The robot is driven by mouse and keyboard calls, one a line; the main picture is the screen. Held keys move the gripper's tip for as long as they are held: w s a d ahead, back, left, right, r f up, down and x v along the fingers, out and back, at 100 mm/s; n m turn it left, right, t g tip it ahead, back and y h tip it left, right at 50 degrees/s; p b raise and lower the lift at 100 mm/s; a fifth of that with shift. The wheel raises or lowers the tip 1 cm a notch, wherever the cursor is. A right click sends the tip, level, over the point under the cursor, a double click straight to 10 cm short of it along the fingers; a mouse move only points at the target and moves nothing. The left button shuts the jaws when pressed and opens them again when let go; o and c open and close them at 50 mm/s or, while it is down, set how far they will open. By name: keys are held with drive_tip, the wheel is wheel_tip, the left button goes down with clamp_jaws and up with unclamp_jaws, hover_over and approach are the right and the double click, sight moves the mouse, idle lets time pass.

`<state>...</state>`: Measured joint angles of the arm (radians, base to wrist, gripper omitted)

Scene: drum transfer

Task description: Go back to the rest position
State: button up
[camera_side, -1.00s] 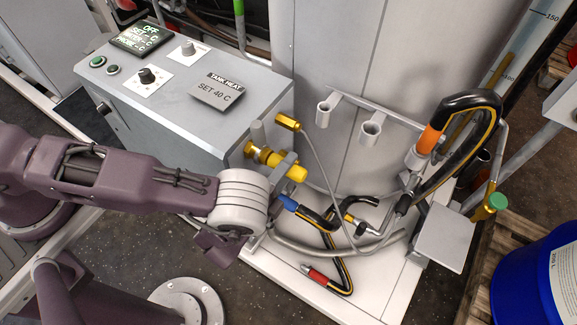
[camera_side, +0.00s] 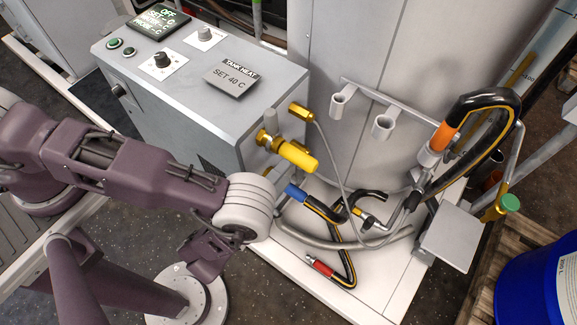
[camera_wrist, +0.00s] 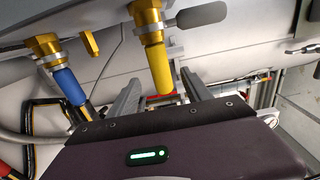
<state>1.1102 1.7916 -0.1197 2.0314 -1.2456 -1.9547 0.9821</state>
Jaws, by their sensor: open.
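My gripper (camera_wrist: 162,73) is open and empty in the wrist view, its two grey fingers apart. A yellow handle (camera_wrist: 160,70) on a brass fitting (camera_wrist: 147,18) hangs between them in that picture; I see no finger touching it. In the side view the yellow handle (camera_side: 298,156) sticks out from the grey cabinet's side, just above and right of my white wrist. My fingers are mostly hidden behind the wrist there.
A blue-ended hose (camera_wrist: 70,88) hangs left of the handle in the wrist view. In the side view, a red-ended hose (camera_side: 320,267) lies on the white base, and an orange-collared black hose (camera_side: 443,137) loops at right. The grey cabinet (camera_side: 225,75) stands close behind my wrist. A blue drum (camera_side: 540,285) stands at right.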

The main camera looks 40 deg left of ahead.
drive_tip(key=w+d+n+g, duration=0.1)
drive_tip(key=w+d+r+n+g+y, duration=0.1)
drive_tip(key=w+d+n+g, duration=0.1)
drive_tip(key=n+g, duration=0.1)
drive_tip(key=shift+w+d+r+y, duration=0.3)
drive_tip(key=shift+d+r+y, duration=0.05)
drive_tip(key=shift+r+y, duration=0.05)
wheel_tip(320, 180, up, 30)
drive_tip(key=n+g+h, duration=0.5)
drive_tip(key=n+g, duration=0.1)
drive_tip(key=n, duration=0.2)
hover_over(307, 167)
drive_tip(key=a, duration=0.3)
drive_tip(key=s+a+r+n+g+y, duration=0.1)
drive_tip(key=s+a+r+n, duration=0.1)
drive_tip(key=s+a, duration=0.7)
drive_tip(key=s+a+r+n+g+y, duration=0.1)
drive_tip(key=s+a+r+n+y, duration=0.1)
drive_tip(key=s+a, duration=0.7)
drive_tip(key=shift+s+r+n, duration=0.5)
drive_tip(key=shift+s+n, duration=0.5)
drive_tip(key=shift+s, duration=0.2)
